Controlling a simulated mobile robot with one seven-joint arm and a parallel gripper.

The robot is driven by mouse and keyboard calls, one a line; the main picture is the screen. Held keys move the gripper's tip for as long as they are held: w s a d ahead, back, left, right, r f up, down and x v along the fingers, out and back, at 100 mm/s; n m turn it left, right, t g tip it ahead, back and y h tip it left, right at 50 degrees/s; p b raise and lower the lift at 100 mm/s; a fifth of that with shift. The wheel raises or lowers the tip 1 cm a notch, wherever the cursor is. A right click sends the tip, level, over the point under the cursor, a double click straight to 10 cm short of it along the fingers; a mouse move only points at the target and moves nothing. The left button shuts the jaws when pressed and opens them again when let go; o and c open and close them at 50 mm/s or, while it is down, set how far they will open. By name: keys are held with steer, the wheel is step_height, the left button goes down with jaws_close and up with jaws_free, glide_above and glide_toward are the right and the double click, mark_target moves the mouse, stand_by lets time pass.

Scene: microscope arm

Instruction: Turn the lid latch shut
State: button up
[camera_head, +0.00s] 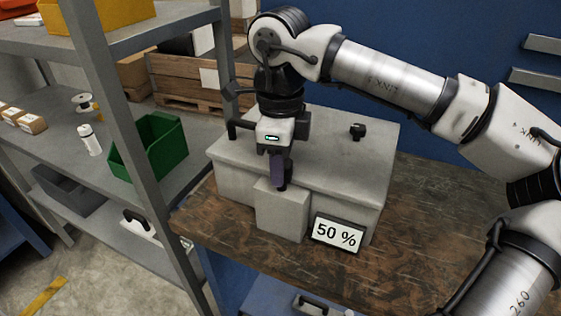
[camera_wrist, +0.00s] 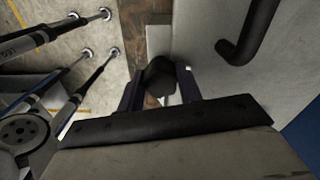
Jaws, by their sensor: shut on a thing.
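A grey box (camera_head: 360,196) with a grey lid (camera_head: 335,150) stands on the brown table. A paler block (camera_head: 282,212) stands out from its front. The dark latch knob (camera_head: 284,187) sits above this block and is partly hidden by my gripper (camera_head: 279,176). In the wrist view, the dark knob (camera_wrist: 158,76) lies between the two purple fingers of my gripper (camera_wrist: 159,88), which is shut on it. A small sign (camera_head: 337,233) at the box front reads "50 %". How the latch is seated cannot be made out.
A black bar handle (camera_wrist: 247,35) stands on the lid near my gripper. A black fitting (camera_head: 357,131) is on the lid's right part. A grey shelf rack with a green bin (camera_head: 150,148) stands at the left. The table's right part (camera_head: 440,225) is clear.

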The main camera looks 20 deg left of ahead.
steer(key=shift+n, duration=0.3)
steer(key=o, duration=1)
step_height(320, 180, up, 14)
steer(key=shift+f, duration=0.15)
stand_by(0.5)
